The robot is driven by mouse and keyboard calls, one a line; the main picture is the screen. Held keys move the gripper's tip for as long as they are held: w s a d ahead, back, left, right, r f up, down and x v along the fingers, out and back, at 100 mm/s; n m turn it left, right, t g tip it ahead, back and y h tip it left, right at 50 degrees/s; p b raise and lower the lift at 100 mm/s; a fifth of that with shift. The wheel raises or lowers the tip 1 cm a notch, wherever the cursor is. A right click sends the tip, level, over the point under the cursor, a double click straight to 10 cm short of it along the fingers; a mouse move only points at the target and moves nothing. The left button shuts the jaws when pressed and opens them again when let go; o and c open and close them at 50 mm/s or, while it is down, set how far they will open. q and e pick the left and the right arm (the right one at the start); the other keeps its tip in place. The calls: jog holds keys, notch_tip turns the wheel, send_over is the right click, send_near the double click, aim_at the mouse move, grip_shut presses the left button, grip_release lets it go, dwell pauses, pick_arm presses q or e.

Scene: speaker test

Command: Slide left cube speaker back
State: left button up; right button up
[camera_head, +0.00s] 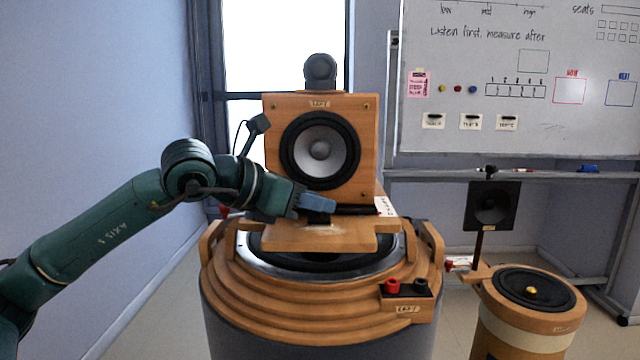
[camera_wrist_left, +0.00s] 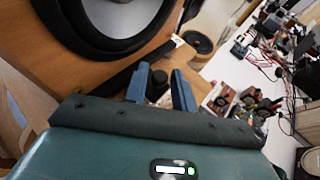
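The left cube speaker (camera_head: 280,120) is a wooden cube with a dark-ringed, grey-coned driver and a "LEFT" label. It stands upright on a wooden ledge (camera_head: 330,238) atop a round stepped wooden cabinet. My left gripper (camera_head: 318,204) is in front of the cube's lower front face, its blue fingers pointing right. Whether they touch the face I cannot tell. In the left wrist view the gripper's two fingers (camera_wrist_left: 160,88) are apart, with a dark knob-like thing showing between them. The speaker front (camera_wrist_left: 90,75) fills the upper left there. My right gripper is not in view.
A dark rounded unit (camera_head: 320,72) sits on top of the cube. Red and black terminals (camera_head: 407,287) are on the round cabinet's front. A smaller round speaker (camera_head: 530,312) stands at the right. A whiteboard (camera_head: 520,90) is behind; a wall is at the left.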

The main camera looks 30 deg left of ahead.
pick_arm(q)
jog(key=shift+x, duration=0.85)
jog(key=shift+c, duration=0.2)
grip_shut()
